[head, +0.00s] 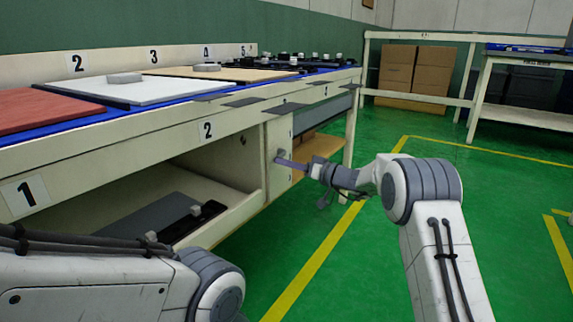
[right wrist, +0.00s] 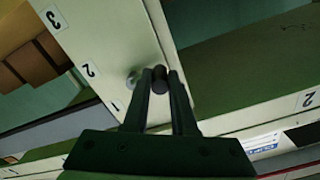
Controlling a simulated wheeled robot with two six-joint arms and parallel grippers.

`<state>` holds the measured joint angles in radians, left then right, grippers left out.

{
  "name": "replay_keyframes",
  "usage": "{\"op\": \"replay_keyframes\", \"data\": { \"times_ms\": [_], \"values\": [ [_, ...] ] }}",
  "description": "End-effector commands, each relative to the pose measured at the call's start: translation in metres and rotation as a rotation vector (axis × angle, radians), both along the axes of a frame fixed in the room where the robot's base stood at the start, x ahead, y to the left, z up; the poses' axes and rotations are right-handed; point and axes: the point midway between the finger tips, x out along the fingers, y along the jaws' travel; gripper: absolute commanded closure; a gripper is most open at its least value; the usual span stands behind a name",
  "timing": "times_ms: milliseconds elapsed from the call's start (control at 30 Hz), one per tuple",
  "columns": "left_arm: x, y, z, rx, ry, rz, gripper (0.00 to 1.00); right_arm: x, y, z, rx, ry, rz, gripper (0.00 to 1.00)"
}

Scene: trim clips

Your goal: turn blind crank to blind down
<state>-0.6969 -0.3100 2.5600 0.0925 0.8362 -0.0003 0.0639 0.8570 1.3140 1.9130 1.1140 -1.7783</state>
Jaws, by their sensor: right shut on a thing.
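The blind crank (head: 291,163) is a grey arm on the white end panel (head: 278,142) of the bench. It reaches right from a round hub to my right gripper (head: 318,168). In the right wrist view, the dark crank knob (right wrist: 160,79) sits between the fingertips of my right gripper (right wrist: 160,84), which is shut on it. The pale round hub (right wrist: 131,79) shows just left of the fingers. A grey sheet (head: 322,112), seemingly the blind, covers only the upper part of the open bay right of the panel. My left gripper is out of view.
The panel bears marks 1, 2 and 3 (right wrist: 88,70) in the right wrist view. Cardboard (head: 318,150) lies on the bay's lower shelf. The long bench (head: 130,130) fills the left side; green floor (head: 370,250) to the right is clear.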

Motion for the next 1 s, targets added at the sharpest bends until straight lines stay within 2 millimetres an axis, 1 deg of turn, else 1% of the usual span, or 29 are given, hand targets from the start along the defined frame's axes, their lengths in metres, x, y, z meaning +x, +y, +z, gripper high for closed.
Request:
{"op": "replay_keyframes", "data": {
  "times_ms": [33,100,367,467,567,800,1000],
  "values": [
    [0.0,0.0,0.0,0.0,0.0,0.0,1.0,0.001,-0.003,0.001,0.0,-0.002,-0.006,0.68],
    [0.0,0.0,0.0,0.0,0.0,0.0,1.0,0.001,-0.003,0.001,0.0,-0.002,-0.005,0.45],
    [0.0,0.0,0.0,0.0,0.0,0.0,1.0,0.001,0.0,0.0,0.0,-0.001,-0.001,0.45],
    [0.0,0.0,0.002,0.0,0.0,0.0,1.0,-0.001,-0.003,0.001,-0.001,-0.001,-0.002,0.45],
    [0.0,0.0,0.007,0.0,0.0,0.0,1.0,-0.007,-0.012,0.002,-0.001,0.001,-0.004,0.45],
    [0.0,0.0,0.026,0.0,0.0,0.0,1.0,-0.034,-0.052,0.004,0.001,0.002,-0.008,0.45],
    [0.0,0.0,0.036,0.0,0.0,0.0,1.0,-0.053,-0.077,0.003,0.0,0.0,-0.007,0.45]
  ]
}}
